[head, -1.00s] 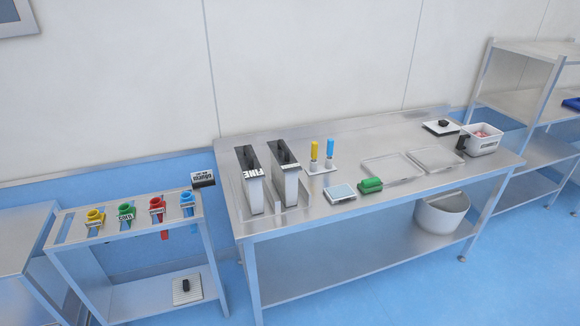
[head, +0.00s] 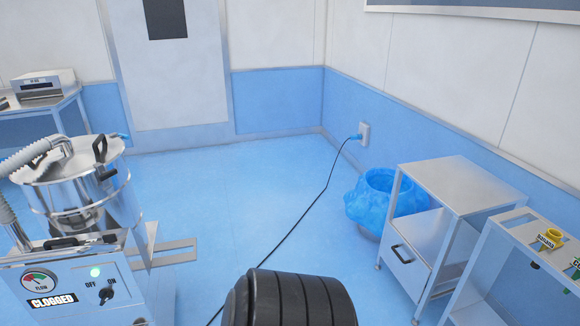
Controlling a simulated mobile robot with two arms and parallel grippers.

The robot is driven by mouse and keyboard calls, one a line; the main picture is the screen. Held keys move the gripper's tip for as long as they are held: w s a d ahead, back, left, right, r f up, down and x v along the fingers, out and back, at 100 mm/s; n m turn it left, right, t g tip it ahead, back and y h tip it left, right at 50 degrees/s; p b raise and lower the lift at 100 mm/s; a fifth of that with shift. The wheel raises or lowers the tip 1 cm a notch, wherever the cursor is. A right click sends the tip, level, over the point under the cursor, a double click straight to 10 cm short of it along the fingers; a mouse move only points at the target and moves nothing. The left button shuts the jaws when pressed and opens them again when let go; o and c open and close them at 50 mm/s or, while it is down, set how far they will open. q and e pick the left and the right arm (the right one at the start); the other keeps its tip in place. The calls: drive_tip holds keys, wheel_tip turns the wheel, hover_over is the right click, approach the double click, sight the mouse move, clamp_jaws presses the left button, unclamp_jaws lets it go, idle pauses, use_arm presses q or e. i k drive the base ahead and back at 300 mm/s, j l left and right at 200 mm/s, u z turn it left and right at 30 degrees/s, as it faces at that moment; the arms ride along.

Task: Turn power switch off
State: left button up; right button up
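The power switch is a black rotary knob (head: 106,294) on the front panel of a steel machine (head: 75,292) at the lower left of the head view. The labels OFF and ON stand above the knob, and it appears tilted toward ON. A green light (head: 95,271) above the labels is lit. To the left are a FLOW gauge (head: 39,282) and a sign reading CLOGGED (head: 53,301). Neither of my grippers is in view.
A black cord (head: 295,220) runs across the floor from a wall outlet (head: 364,133). A blue-lined bin (head: 388,198) and a steel cabinet (head: 455,190) stand at the right. A steel drum (head: 75,185) tops the machine. Open floor lies between machine and bin.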

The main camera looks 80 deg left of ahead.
sight(106, 295)
drive_tip(key=u, duration=2.35)
